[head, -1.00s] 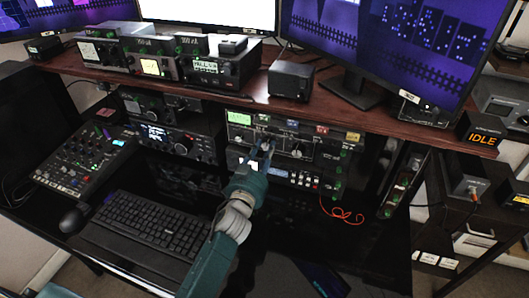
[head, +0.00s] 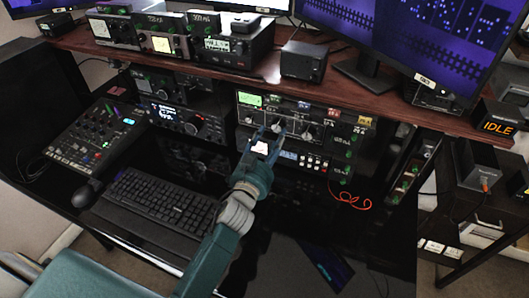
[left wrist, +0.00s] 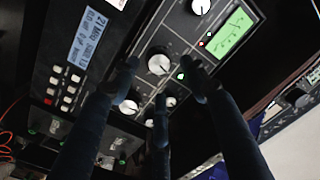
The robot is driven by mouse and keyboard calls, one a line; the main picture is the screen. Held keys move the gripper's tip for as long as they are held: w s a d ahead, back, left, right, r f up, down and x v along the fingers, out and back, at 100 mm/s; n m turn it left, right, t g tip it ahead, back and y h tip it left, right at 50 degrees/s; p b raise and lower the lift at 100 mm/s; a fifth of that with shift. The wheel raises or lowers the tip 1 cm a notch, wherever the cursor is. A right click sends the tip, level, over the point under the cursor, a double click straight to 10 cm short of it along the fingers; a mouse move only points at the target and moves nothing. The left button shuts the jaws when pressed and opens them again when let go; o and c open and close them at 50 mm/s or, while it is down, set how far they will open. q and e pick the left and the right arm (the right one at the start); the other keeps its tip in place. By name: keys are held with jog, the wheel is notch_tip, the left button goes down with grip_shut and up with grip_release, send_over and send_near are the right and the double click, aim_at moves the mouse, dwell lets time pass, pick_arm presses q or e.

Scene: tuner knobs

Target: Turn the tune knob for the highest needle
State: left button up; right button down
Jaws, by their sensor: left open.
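The tuner (head: 292,112) is a dark panel unit under the wooden shelf, with a green-lit meter (head: 250,99) at its upper left. The meter also shows in the left wrist view (left wrist: 233,38), with its thin needle lines too small to read well. A large knob (left wrist: 159,63) with a pale face stands between my left fingertips in the wrist view; I cannot read its label. Another large knob (head: 307,133) is to the right in the head view. My left gripper (head: 266,138) is open in front of the panel, its fingers spread and apart from the knob. My right gripper is out of view.
More knobs (left wrist: 129,106) sit close to my fingers. A keyboard (head: 160,208) lies on the desk, with a mixer (head: 95,138) to its left. A red cable (head: 350,198) hangs below the tuner. The wooden shelf (head: 330,75) overhangs the panel.

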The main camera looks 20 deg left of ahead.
pick_arm(q)
jog(key=s, duration=0.8)
jog(key=shift+s, duration=0.3)
dwell(1.1)
